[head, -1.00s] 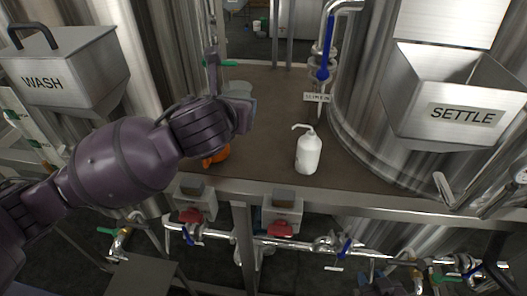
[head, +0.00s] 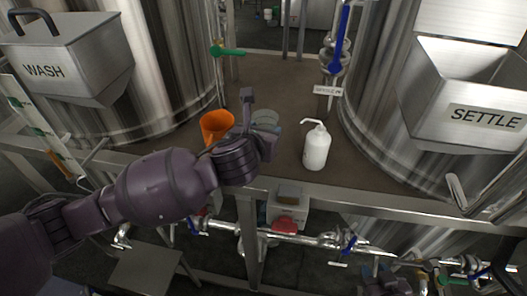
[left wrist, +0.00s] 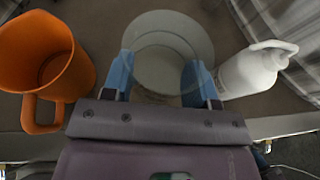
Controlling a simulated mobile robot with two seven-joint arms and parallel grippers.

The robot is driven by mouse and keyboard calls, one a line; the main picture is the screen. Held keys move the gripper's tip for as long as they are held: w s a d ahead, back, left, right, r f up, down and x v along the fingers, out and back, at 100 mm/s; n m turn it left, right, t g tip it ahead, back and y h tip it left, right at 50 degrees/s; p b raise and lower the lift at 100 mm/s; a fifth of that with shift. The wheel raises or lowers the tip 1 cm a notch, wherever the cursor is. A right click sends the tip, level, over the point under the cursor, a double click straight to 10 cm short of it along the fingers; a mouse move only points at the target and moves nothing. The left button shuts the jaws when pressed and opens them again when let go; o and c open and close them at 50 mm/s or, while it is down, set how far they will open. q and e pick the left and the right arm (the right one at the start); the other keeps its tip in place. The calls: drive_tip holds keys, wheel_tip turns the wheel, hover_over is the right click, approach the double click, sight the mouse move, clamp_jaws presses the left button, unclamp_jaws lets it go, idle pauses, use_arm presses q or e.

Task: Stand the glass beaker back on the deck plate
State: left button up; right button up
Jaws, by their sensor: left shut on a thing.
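The clear glass beaker (head: 266,116) is over the brown deck plate (head: 285,85), to the left of the white wash bottle. My left gripper (head: 264,128) is shut on it. In the left wrist view the beaker (left wrist: 165,50) is between the two blue fingers of my left gripper (left wrist: 158,80), seen from above through its open mouth. It looks about upright. I cannot tell whether its base touches the plate. My right gripper (head: 382,281) shows small and dark at the lower right, away from the deck; its fingers are unclear.
An orange jug (head: 216,126) stands left of the beaker, its handle (left wrist: 42,112) towards me in the left wrist view. The white wash bottle (head: 316,148) stands to the right. Steel tanks flank the deck. A metal rail runs along its front edge, with valves and pipes below.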

use_arm(q)
drive_tip(key=shift+f, duration=3.15)
drive_tip(key=shift+f, duration=0.15)
drive_tip(key=o, duration=1)
drive_tip(key=shift+r, duration=0.2)
drive_tip(key=v, duration=1.2)
drive_tip(key=shift+f, duration=0.1)
